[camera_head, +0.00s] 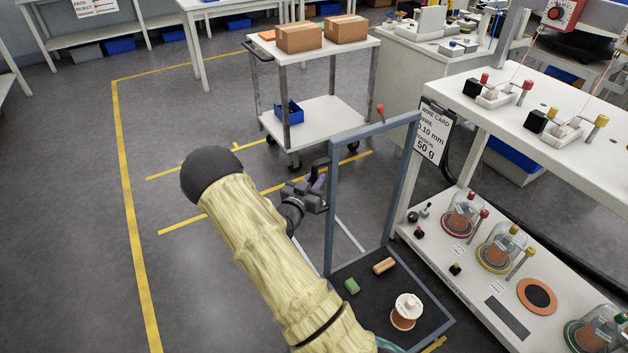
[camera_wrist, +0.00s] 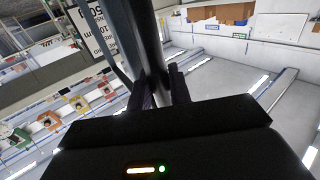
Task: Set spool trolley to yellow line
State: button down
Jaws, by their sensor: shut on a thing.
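The spool trolley has a blue-grey upright frame (camera_head: 372,130) and a dark low deck (camera_head: 362,272). On the deck lie a white and copper spool (camera_head: 406,311), a green block and a tan block. My gripper (camera_head: 322,188) is shut on the left post of the frame. In the wrist view the fingers (camera_wrist: 162,88) close around this dark post (camera_wrist: 150,45). Yellow lines are painted on the floor: a long one (camera_head: 130,205) at left, short ones (camera_head: 180,226) left of the trolley, and a piece (camera_head: 434,345) by its front corner. My arm hides part of the floor.
A white cart (camera_head: 318,118) with cardboard boxes and a blue bin stands behind the trolley. A white workbench (camera_head: 500,270) with jars and spools stands close on the right. A clipboard card (camera_head: 431,130) hangs at its end. The floor at left is clear.

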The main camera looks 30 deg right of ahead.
jog(key=c, duration=1.4)
grip_release()
jog(key=shift+o, duration=0.3)
jog(key=shift+w, duration=0.1)
jog(key=shift+s+a, duration=0.15)
jog(key=shift+s, duration=0.1)
jog(key=v, duration=1.7)
jog(key=shift+w, duration=0.1)
